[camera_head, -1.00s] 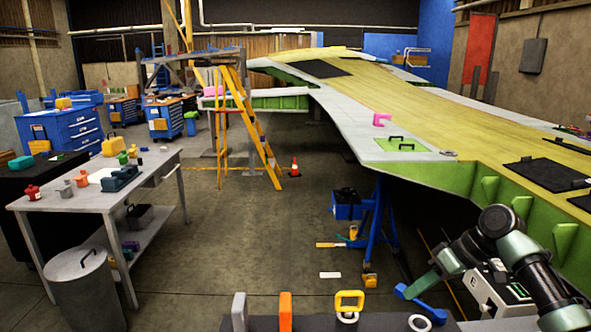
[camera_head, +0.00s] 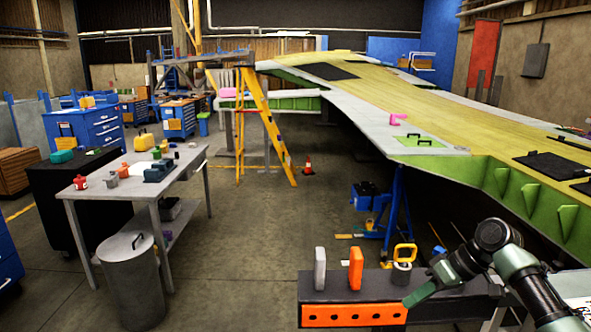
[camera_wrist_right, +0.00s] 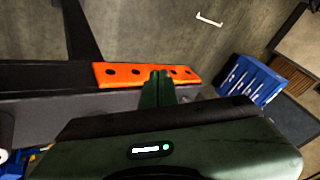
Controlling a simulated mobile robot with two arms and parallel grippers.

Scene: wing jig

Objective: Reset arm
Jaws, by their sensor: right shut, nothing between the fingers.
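My right arm comes in from the right in the head view. Its dark green right gripper (camera_head: 408,302) points down and left, near the front right end of a dark rack (camera_head: 330,284). In the right wrist view the two green fingers (camera_wrist_right: 158,78) are together with nothing between them, and they overlap the view of an orange plate with holes (camera_wrist_right: 118,74). This plate also shows on the front of the rack in the head view (camera_head: 340,315). My left gripper is not in view.
Grey, orange and yellow handled pieces stand on the rack: a grey one (camera_head: 320,268), an orange one (camera_head: 356,268) and a yellow one (camera_head: 404,254). The big wing (camera_head: 450,95) lies behind. A workbench (camera_head: 190,172) and a bin (camera_head: 131,285) stand left.

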